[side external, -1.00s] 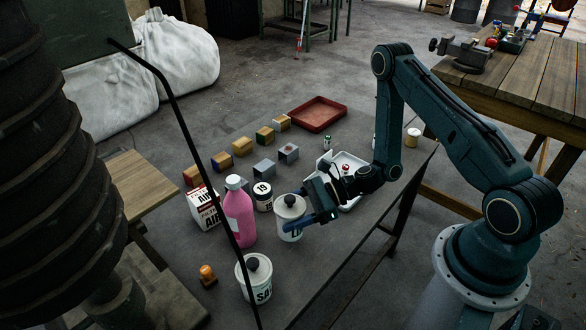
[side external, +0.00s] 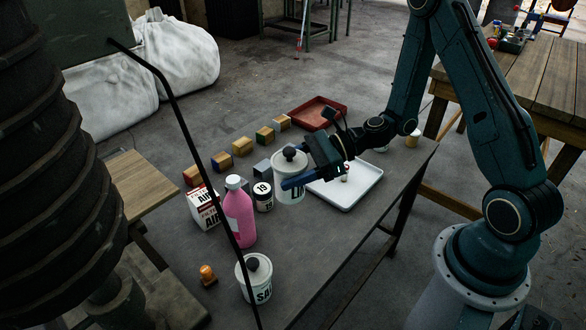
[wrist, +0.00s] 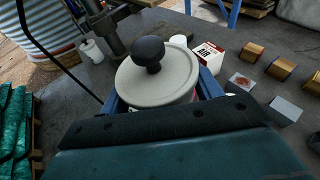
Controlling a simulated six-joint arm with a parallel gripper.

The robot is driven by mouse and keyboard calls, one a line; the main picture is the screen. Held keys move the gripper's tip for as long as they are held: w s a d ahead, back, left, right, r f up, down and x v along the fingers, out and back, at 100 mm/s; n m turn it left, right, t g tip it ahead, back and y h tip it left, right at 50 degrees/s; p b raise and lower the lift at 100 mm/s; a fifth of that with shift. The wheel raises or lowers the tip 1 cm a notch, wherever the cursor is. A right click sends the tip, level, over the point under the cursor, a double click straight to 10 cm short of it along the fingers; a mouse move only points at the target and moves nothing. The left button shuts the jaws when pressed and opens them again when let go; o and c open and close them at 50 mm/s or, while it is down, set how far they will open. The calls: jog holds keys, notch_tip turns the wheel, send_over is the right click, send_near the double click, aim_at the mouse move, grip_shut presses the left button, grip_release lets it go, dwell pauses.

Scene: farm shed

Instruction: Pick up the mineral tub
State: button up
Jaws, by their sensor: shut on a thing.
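The mineral tub (side external: 287,190) is a white round tub with a pale lid and black knob, its dark lettering partly covered. My gripper (side external: 293,182) is shut on it, with a blue finger across its side. The tub is upright and appears raised above the grey table. In the wrist view, its lid (wrist: 150,82) and knob fill the middle, between the two blue fingers. A similar white tub lettered "SAL" (side external: 258,287) stands at the table's near edge, apart from my gripper.
A pink bottle (side external: 239,217), a filter box (side external: 203,209) and a pot marked 19 (side external: 263,197) stand left of the held tub. A row of small blocks (side external: 243,147) lies behind. A white tray (side external: 350,194) lies at right, a red tray (side external: 312,117) at the back.

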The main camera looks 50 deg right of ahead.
aim_at(290, 157)
jog(key=shift+r, duration=1.5)
notch_tip(290, 157, up, 15)
jog(key=w+a+m+t, duration=0.1)
jog(key=w+a, duration=0.4)
jog(key=w, duration=0.6)
jog(key=w+a, duration=0.5)
jog(key=w, duration=0.6)
jog(key=shift+h, duration=0.4)
jog(key=shift+f, duration=2.35)
jog(key=shift+f, duration=0.1)
notch_tip(290, 157, down, 15)
jog(key=shift+f, duration=0.2)
jog(key=shift+f, duration=0.15)
